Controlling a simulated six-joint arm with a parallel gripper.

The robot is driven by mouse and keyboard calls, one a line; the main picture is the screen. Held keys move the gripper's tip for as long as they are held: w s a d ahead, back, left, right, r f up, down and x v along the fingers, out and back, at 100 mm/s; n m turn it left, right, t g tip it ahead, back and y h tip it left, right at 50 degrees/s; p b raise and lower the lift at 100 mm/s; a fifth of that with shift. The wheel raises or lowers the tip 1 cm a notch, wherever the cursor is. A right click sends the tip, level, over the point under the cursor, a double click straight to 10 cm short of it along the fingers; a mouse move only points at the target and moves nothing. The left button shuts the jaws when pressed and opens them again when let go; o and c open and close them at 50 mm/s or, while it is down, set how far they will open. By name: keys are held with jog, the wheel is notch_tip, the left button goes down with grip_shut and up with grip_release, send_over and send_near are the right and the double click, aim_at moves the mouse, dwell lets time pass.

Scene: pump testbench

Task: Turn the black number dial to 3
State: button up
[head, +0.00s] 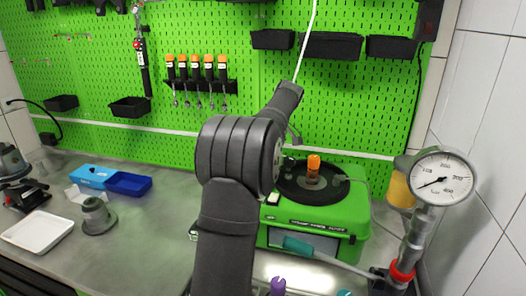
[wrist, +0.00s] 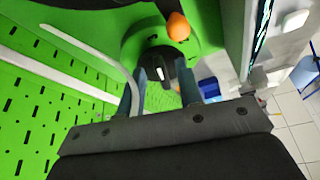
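The green pump tester (head: 355,212) stands on the bench behind my arm. It has a round black top (head: 335,192) with an orange-capped part (head: 313,163). In the wrist view the orange cap (wrist: 178,27) shows at the top, near a black knob (wrist: 160,66) with a pale mark, which seems to be the number dial. Its numbers cannot be read. My gripper (wrist: 160,93) is open, with one finger on each side of the knob in the picture. Whether the fingers touch it cannot be told. In the head view my arm hides the gripper and dial.
A pressure gauge (head: 441,180) on a metal pipe stands at the right. A green pegboard (head: 360,105) with black bins is behind. Blue trays (head: 128,183), a white tray (head: 37,231) and a grey part (head: 97,216) sit at the left.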

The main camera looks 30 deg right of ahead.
jog(key=v, duration=1.7)
jog(key=shift+r, duration=0.25)
jog(key=shift+f, duration=0.1)
jog(key=x, duration=1.7)
jog(key=shift+f, duration=0.2)
